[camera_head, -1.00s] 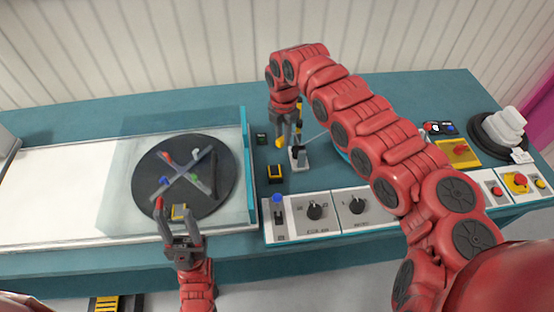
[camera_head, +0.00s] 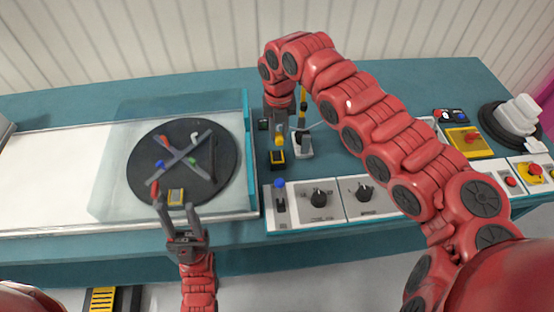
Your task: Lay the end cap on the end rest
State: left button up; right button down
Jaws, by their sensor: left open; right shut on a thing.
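My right gripper (camera_head: 280,124) is shut on a small yellow piece (camera_head: 279,141), which looks like the end cap. It hangs just above a small black-and-yellow block (camera_head: 277,159) on the teal bench, which may be the end rest. I cannot tell whether cap and block touch. A grey-and-white clamp-like stand (camera_head: 301,146) is just to the right of the gripper, with a thin grey cable near it.
The disc carries a grey cross with coloured pegs, beside a clear panel (camera_head: 110,150). A control panel (camera_head: 338,215) with knobs lines the bench front. Buttons (camera_head: 465,140) and a stacked white-and-black reel-like thing (camera_head: 515,118) are at right. My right arm hides the bench middle.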

dwell(0.3)
jog(key=shift+a+f+b, duration=0.3)
jog(key=shift+b, duration=0.1)
dwell(0.4)
jog(key=shift+w+f+b, duration=0.1)
jog(key=shift+f+b, duration=0.6)
jog(key=shift+f, duration=0.25)
jog(key=shift+f, duration=0.1)
jog(key=shift+f+b, duration=0.65)
jog(key=shift+f, duration=0.25)
jog(key=shift+f, duration=0.25)
jog(key=shift+f+b, duration=0.35)
jog(key=shift+b, duration=0.05)
